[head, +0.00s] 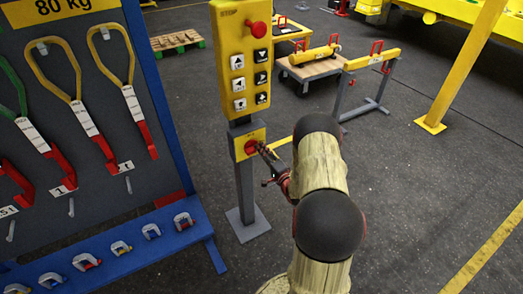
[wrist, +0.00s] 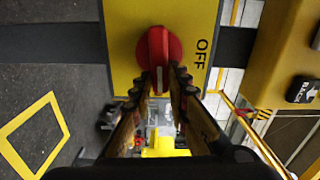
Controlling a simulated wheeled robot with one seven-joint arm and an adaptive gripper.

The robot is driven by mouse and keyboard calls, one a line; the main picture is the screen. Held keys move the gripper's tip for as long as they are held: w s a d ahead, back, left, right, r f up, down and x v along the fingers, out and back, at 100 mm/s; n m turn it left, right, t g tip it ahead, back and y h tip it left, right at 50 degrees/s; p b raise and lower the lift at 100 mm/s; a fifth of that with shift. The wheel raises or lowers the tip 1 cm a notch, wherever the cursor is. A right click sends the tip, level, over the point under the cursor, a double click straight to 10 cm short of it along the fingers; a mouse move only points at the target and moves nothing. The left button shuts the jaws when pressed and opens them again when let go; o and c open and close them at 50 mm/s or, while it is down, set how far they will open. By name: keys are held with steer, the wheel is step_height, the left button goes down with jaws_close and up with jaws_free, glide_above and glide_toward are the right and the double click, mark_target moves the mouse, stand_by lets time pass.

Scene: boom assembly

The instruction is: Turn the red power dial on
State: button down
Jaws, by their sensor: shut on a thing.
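The red power dial (wrist: 154,48) sits on a yellow plate (wrist: 125,15) in the wrist view, with the word OFF printed to the right of the dial. In the head view the dial (head: 250,146) is on the small yellow box below the button panel. My gripper (wrist: 162,78) is shut on the dial's raised handle, one finger on each side. A pale line runs along the handle, which lies roughly upright in the wrist view. In the head view my gripper (head: 262,149) reaches the dial from the right and hides part of the box.
A yellow control panel (head: 243,60) with a red stop button (head: 258,31) stands above on a grey post (head: 246,190). A blue rack (head: 165,100) with hanging slings is on the left. A yellow trestle (head: 372,60) stands behind on the right.

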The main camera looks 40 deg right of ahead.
steer(key=shift+f+m, duration=0.15)
steer(key=shift+m, duration=0.45)
steer(key=c, duration=1.7)
jaws_free()
steer(key=shift+s, duration=0.1)
steer(key=v, duration=1.1)
steer(key=shift+s+a, duration=0.15)
steer(key=shift+s, duration=0.2)
